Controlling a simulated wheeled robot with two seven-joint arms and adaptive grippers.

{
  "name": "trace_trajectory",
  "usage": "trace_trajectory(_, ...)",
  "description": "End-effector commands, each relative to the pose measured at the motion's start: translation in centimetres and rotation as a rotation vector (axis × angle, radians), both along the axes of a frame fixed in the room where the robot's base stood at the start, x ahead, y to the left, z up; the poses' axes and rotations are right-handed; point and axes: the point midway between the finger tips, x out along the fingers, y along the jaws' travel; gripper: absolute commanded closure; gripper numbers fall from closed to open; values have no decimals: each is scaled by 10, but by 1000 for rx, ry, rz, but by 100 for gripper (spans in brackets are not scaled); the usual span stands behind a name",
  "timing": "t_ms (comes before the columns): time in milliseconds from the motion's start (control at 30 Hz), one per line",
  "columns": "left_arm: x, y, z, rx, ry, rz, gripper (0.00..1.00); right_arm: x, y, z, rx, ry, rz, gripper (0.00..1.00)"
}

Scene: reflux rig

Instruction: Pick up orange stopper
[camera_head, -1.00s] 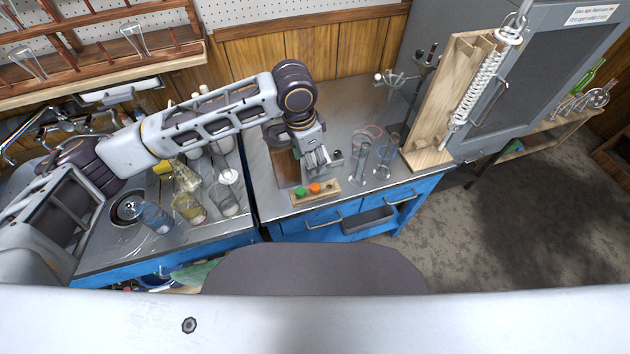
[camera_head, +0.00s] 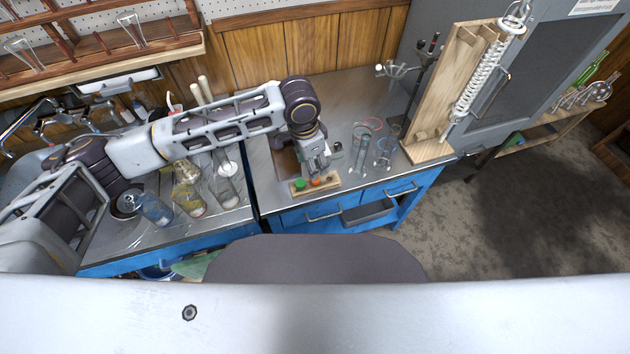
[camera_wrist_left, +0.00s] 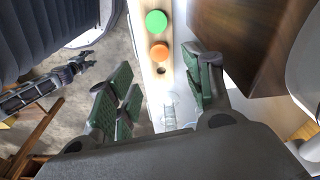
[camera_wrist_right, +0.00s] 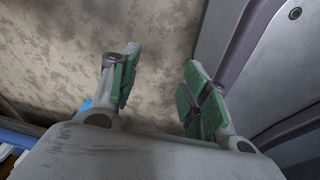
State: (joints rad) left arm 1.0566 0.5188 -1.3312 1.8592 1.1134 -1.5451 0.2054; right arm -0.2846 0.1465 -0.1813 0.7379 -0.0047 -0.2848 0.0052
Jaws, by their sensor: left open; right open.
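The orange stopper (camera_head: 315,181) sits in a small wooden block (camera_head: 299,190) on the steel bench. A green stopper (camera_head: 299,183) sits beside it in the same block. My left gripper (camera_head: 318,171) is open and empty just above and behind the block. In the left wrist view the orange stopper (camera_wrist_left: 159,52) shows ahead of the open fingers (camera_wrist_left: 158,88), between their lines, with the green stopper (camera_wrist_left: 156,21) farther out. My right gripper (camera_wrist_right: 158,88) is open and empty over bare floor in the right wrist view.
Glass cylinders (camera_head: 361,148) stand on the bench right of the block. A wooden stand (camera_head: 442,95) with a coiled condenser is farther right. Flasks with yellow (camera_head: 190,203) and blue liquid (camera_head: 155,211) stand on the left bench. A dark wooden box (camera_wrist_left: 240,45) is close beside the left gripper.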

Motion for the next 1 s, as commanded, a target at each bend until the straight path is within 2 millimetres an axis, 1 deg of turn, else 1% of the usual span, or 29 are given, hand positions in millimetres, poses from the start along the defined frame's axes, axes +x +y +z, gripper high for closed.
trace_trajectory(33, 0, -1, -8, 2, 1, 0, 49, 2, 3, 0, 4, -1, -1, 54)
trace_trajectory(200, 1, -2, -23, 1, 0, 0, 49, 1, 12, -1, 14, -3, -4, 54)
trace_trajectory(300, 2, -3, -27, 0, 0, 0, 49, 1, 12, 0, 14, -3, -4, 54)
trace_trajectory(733, 2, -3, -30, 0, 0, -1, 49, -7, 7, -2, 6, 9, -3, 54)
trace_trajectory(867, 2, -3, -39, 1, 0, -1, 49, -7, 6, -3, 6, 11, -3, 54)
trace_trajectory(1000, 2, -4, -55, 2, 0, 0, 49, -2, 7, -3, 7, 6, -2, 54)
